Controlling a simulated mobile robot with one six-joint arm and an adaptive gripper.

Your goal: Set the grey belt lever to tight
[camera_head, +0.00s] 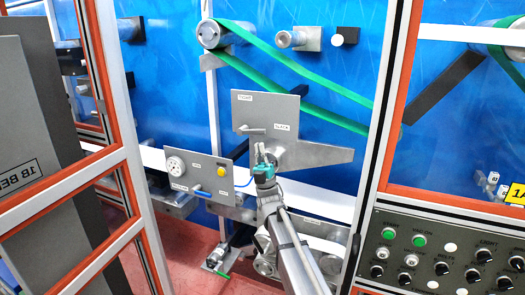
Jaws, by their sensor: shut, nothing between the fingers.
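The grey belt lever (253,130) sits on a grey plate (270,107) in the middle of the head view. It lies about level, its right end towards the SLACK label (284,128). The TIGHT label (245,97) is above the lever's left end. My gripper (259,150) is shut and empty just below the lever in the picture. I cannot tell whether its tips touch the plate or stand in front of it.
A green belt (285,62) runs over a roller (209,34) above the plate. A smaller panel (199,172) with a yellow button is at the left. Orange-edged frame posts stand on both sides, and a button console (440,250) is at the lower right.

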